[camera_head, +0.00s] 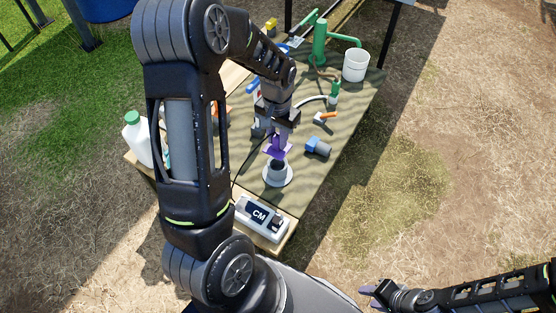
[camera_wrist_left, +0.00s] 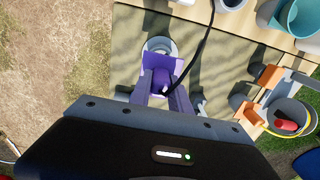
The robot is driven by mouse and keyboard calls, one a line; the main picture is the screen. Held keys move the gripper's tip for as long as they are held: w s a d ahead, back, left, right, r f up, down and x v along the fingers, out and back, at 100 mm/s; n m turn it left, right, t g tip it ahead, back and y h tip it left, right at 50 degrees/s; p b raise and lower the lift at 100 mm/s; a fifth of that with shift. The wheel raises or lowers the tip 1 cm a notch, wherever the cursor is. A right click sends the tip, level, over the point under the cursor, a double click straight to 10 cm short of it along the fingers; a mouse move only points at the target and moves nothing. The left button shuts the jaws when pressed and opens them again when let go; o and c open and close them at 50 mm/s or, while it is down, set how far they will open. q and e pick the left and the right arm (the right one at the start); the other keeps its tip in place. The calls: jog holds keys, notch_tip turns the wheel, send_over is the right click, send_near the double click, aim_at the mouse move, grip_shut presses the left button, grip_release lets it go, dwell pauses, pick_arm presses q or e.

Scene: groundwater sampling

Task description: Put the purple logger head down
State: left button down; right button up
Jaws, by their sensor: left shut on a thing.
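The purple logger head (camera_head: 275,152) is held in my left gripper (camera_head: 280,140), which is shut on it. It is above the table, just over or behind a light grey flanged pipe collar (camera_head: 279,181) in the head view. In the left wrist view the purple head (camera_wrist_left: 153,62) shows between the fingers of my left gripper (camera_wrist_left: 163,92), with the collar (camera_wrist_left: 160,45) just beyond it. I cannot tell whether the head touches the collar. My right gripper (camera_head: 378,293) is at the lower right, away from the table; its jaws are unclear.
The table's green cloth (camera_head: 335,155) bears a blue-grey fitting (camera_head: 318,147), an orange-handled valve (camera_head: 326,118), a white bucket (camera_head: 355,65) and a green pump (camera_head: 320,45). A CM meter (camera_head: 262,216) lies at the near edge. A dark cable (camera_wrist_left: 198,50) runs beside the purple head.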

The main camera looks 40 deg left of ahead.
aim_at(277, 146)
pick_arm(q)
jog(key=shift+f, duration=1.9)
jog(key=shift+f+b, duration=0.65)
jog(key=shift+f, duration=1.2)
jog(key=c, duration=1.2)
grip_release()
jog(key=shift+f, duration=0.1)
jog(key=shift+r, duration=0.2)
notch_tip(277, 146, up, 12)
jog(key=shift+f+p, duration=0.1)
jog(key=shift+p, duration=1.15)
